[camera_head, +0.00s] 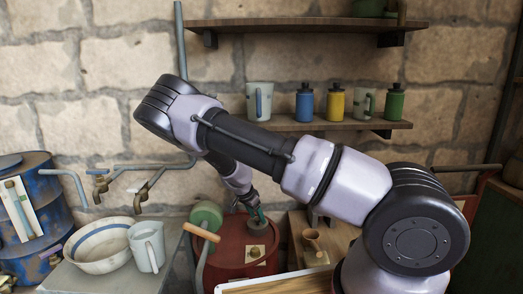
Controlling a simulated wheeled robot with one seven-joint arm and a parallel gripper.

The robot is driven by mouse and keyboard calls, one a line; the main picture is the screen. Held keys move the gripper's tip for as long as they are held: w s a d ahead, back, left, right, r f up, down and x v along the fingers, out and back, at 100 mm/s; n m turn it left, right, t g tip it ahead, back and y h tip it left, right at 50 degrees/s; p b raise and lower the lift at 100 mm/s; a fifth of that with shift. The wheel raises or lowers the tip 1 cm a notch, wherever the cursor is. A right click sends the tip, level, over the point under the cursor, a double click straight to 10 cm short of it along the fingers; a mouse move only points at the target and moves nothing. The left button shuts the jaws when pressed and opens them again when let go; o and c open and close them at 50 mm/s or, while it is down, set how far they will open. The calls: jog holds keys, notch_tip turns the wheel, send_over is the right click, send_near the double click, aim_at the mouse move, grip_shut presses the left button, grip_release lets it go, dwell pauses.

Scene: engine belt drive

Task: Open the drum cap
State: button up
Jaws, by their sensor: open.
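My gripper (258,217) is at the end of my arm, pointing down just above the cap. Its jaws are open, with a green part showing at the fingers. I cannot tell whether the fingers touch the cap or are around it. My arm hides part of the area behind the drum.
A white bowl (101,245) and a mug (147,245) stand on the left counter below the taps. A wooden crate (298,225) with a small brown cup is right of the drum. Shelves hold bottles.

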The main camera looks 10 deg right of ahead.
jog(key=s+r+n+y, duration=0.1)
jog(key=s+r+y, duration=0.2)
jog(key=r, duration=1.1)
jog(key=s+r+y, duration=0.3)
jog(key=s+r, duration=0.4)
jog(key=r, duration=0.8)
jog(key=shift+a+r+n+g, duration=0.25)
jog(key=shift+a+n+g, duration=0.15)
jog(key=shift+a, duration=0.05)
